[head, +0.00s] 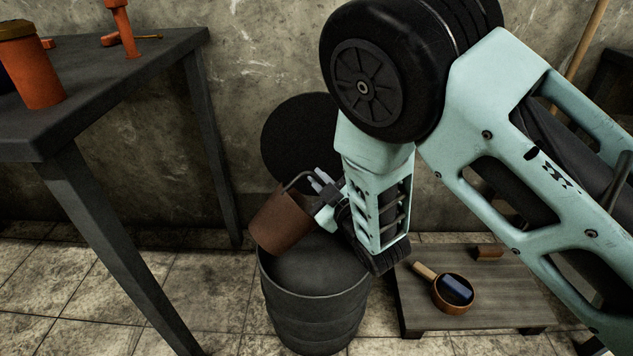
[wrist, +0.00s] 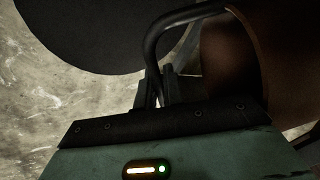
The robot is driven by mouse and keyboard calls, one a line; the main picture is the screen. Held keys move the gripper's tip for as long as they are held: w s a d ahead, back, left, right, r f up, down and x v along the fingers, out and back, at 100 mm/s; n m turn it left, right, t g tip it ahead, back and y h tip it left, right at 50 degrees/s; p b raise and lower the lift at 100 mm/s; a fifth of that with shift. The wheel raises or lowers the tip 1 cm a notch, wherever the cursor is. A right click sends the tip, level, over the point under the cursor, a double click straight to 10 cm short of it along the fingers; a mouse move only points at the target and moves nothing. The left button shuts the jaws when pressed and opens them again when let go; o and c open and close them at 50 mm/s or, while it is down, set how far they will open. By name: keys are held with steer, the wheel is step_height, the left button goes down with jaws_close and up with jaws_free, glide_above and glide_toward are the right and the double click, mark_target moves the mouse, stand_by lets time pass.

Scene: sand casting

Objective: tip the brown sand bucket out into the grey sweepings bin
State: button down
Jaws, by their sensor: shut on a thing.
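The brown sand bucket (head: 278,222) hangs tilted over the mouth of the grey sweepings bin (head: 315,300) in the head view. My gripper (head: 318,184) is shut on the bucket's thin bent handle, at the bucket's upper right. In the wrist view the dark handle (wrist: 150,60) runs between the fingers (wrist: 167,88), and the bucket's rim and shadowed inside (wrist: 228,60) show at the right. I cannot tell whether sand is in the bucket. The bin's inside looks dark, and its contents cannot be made out.
A round black lid (head: 295,140) stands behind the bin against the wall. A dark table (head: 110,75) with an orange container (head: 35,72) is at the left. A low wooden platform (head: 430,300) at the right holds a round pan (head: 453,293) and a small brown block (head: 488,252).

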steer(key=w+d+f+m+b, duration=0.2)
steer(key=d+f+m+b, duration=0.3)
steer(key=f+m+b, duration=0.4)
step_height(320, 180, down, 2)
steer(key=shift+w+d+f+m, duration=0.2)
steer(key=shift+w+m, duration=0.2)
steer(key=shift+m, duration=0.6)
stand_by(1.1)
stand_by(0.5)
step_height(320, 180, up, 5)
steer(key=n+p, duration=0.5)
steer(key=n, duration=1.6)
steer(key=shift+h, duration=0.3)
